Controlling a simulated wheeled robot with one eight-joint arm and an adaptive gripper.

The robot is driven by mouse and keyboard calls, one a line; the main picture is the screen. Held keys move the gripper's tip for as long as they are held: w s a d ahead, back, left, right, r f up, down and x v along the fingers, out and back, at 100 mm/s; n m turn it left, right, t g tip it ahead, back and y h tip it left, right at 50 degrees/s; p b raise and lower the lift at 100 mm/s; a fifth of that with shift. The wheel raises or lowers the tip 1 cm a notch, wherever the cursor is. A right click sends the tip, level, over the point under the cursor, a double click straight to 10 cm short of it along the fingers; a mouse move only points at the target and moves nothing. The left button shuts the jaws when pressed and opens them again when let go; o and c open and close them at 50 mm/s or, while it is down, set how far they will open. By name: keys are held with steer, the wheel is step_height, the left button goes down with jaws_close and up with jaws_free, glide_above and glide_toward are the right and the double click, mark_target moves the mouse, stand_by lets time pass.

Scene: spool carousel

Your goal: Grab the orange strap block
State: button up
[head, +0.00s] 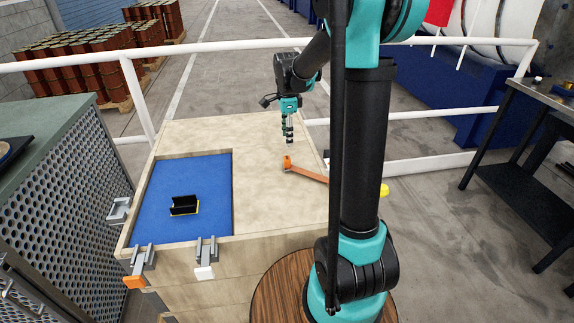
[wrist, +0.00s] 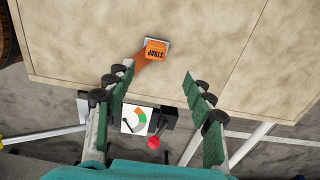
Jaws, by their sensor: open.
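The orange strap block (head: 288,160) stands on the pale wooden top, near its right side, in the head view. In the wrist view the block (wrist: 155,49) shows the word STRAP on its face. An orange strap (head: 309,174) runs from it toward the lower right in the head view, partly hidden behind my arm. My gripper (head: 290,140) is above the block, pointing down, apart from it. In the wrist view my gripper (wrist: 158,71) is open and empty, its two green fingers spread, with the block just beyond the fingertips.
A blue recessed area (head: 155,219) holds a black tray with a yellow edge (head: 184,206). Metal latches (head: 206,250) sit on the crate's front edge. A gauge (wrist: 135,120) and red knob (wrist: 153,142) show between my fingers. White rails (head: 230,45) stand behind.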

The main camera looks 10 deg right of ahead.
glide_above(287, 158)
steer(key=w, duration=0.1)
step_height(287, 158, down, 4)
steer(key=shift+d+f, duration=0.15)
steer(key=shift+f, duration=0.1)
steer(key=shift+s+f, duration=0.2)
steer(key=shift+f, duration=1.15)
steer(key=shift+s+f, duration=0.15)
steer(key=shift+f, duration=1.15)
jaws_close()
